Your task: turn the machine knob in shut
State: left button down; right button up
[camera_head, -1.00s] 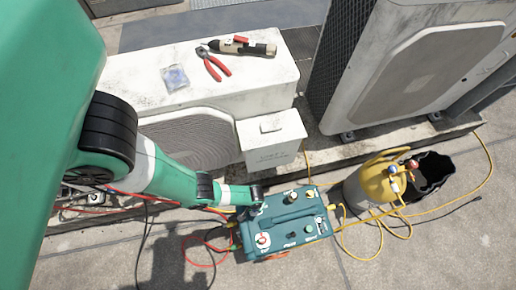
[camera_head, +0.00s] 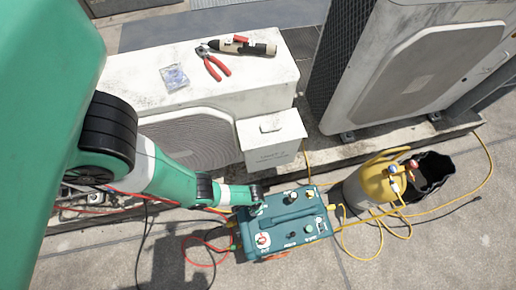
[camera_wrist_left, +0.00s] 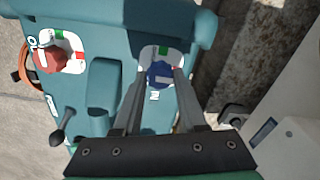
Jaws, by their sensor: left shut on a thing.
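The teal machine (camera_head: 284,240) sits on the paved floor, with several knobs on its top. In the left wrist view a blue knob (camera_wrist_left: 160,74) sits on a white dial plate with a green mark at the top and a red mark on its right. My left gripper (camera_wrist_left: 158,88) is shut on this blue knob, one finger on each side. In the head view the left gripper (camera_head: 257,204) is at the machine's left back corner and hides the knob. A red knob (camera_wrist_left: 48,58) on its own dial is to the left. My right gripper is not in view.
A black-tipped lever (camera_wrist_left: 58,136) stands near the gripper. Red and yellow hoses run from the machine. A yellow cylinder (camera_head: 375,186) and black bucket (camera_head: 432,172) are to the right. Red pliers (camera_head: 213,66) lie on the white condenser (camera_head: 120,75) behind.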

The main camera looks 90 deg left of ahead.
pick_arm(q)
jog(key=shift+c, duration=2.3)
grip_release()
notch_tip(320, 180, up, 12)
jog(key=p, duration=1)
jog(key=shift+f, duration=0.2)
